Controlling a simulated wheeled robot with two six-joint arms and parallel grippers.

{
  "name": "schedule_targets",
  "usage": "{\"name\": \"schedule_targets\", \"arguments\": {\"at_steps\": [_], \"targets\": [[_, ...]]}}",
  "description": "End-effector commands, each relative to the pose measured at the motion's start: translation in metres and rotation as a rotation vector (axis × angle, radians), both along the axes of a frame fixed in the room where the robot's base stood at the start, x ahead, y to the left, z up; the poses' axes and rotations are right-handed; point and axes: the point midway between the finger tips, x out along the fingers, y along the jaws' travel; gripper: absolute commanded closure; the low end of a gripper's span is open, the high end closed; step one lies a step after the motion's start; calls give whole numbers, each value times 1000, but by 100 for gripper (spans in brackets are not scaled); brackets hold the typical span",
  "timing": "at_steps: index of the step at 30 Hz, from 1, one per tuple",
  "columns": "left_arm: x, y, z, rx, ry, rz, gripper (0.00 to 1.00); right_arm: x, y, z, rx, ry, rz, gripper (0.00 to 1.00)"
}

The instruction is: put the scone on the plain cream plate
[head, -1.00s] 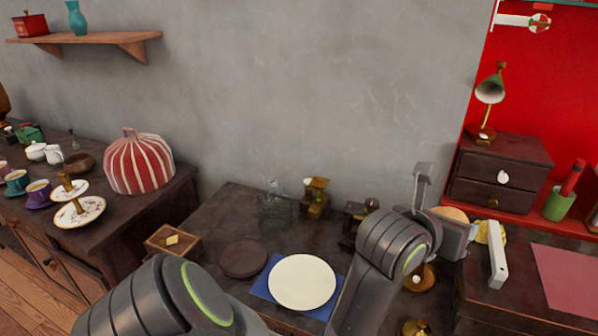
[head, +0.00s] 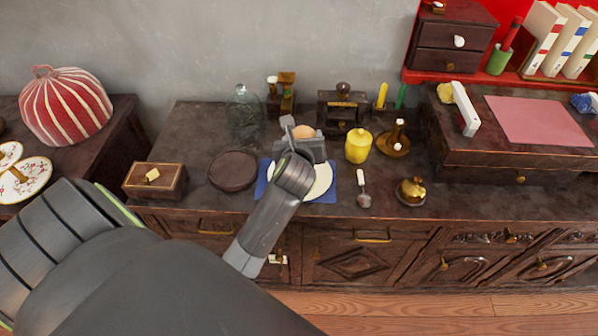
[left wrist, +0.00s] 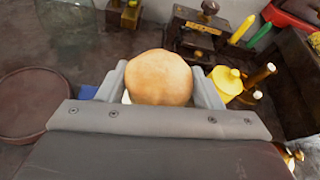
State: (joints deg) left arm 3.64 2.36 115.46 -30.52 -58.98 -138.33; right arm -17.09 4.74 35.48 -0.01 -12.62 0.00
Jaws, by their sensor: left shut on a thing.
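The scone (head: 303,131) is round and golden brown. My left gripper (head: 301,137) is shut on it, over the plain cream plate (head: 322,183). In the left wrist view the scone (left wrist: 159,77) sits between the two fingers (left wrist: 160,84). The plate lies on a blue mat (head: 327,192) and is largely hidden by my left arm and gripper. I cannot tell how high the scone is above the plate. My right gripper is not in view.
A dark round board (head: 233,171) lies left of the mat, with a wooden box (head: 155,180) farther left. A glass dome (head: 243,115) stands behind. A yellow jar (head: 358,146), a small spreader (head: 363,188) and a brass pot (head: 411,191) stand or lie to the right.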

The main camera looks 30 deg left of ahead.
Motion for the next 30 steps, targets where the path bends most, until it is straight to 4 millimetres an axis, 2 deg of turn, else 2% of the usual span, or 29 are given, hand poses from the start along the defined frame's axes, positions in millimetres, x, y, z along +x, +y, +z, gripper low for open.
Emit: {"name": "schedule_targets", "arguments": {"at_steps": [3,10,17,23,30], "targets": [[-4,6,-22,-1,2,11,64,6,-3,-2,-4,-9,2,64],[-4,6,-66,-1,1,10,64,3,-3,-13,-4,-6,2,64],[-4,6,-83,-1,-1,10,64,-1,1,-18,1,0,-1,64],[-4,6,-112,-2,1,10,64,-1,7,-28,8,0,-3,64],[-3,5,-112,-2,-3,10,64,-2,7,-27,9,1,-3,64]]}}
